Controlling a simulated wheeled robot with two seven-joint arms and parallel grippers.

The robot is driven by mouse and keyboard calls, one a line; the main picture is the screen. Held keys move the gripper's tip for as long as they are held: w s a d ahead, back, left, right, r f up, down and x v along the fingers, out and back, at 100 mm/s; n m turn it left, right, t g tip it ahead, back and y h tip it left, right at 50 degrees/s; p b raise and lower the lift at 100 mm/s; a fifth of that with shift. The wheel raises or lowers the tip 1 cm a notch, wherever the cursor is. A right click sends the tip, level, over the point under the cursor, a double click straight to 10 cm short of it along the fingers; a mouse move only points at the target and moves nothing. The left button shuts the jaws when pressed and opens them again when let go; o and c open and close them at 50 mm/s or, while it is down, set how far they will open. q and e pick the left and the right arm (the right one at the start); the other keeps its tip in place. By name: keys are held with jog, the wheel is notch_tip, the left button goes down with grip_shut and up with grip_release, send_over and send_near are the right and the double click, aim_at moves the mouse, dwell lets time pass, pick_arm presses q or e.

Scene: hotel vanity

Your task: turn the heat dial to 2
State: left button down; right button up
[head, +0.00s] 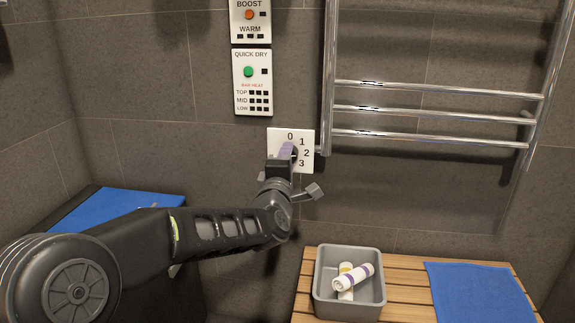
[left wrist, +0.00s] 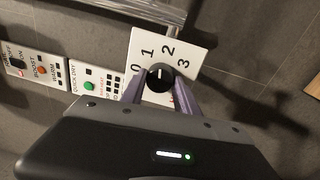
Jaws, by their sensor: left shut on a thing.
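The heat dial is a black round knob (left wrist: 160,78) on a white plate (head: 306,136) marked 0, 1, 2 and 3, fixed to the tiled wall. In the left wrist view the plate (left wrist: 193,44) is tilted, and a small pale mark on the knob points roughly between 1 and 2; its exact setting is hard to tell. My left gripper (left wrist: 160,92) is shut on the knob, with one purple finger on each side. In the head view my left gripper (head: 287,152) covers most of the knob. My right gripper is not in view.
A chrome towel rail (head: 430,110) is on the wall right of the plate. Control panels (head: 252,106) are above left. Below, a slatted wooden bench (head: 405,290) carries a grey bin (head: 324,297) with rolled items and a blue towel (head: 480,292). Another blue towel (head: 105,208) lies at left.

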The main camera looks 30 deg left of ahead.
pick_arm(q)
jog(key=shift+m, duration=1.2)
jog(key=c, duration=0.9)
grip_release()
jog(key=shift+s, duration=0.1)
jog(key=v, duration=0.7)
jog(key=shift+s+p, duration=0.3)
jog(key=shift+p, duration=0.05)
jog(key=shift+d+f, duration=0.1)
jog(key=shift+f, duration=0.05)
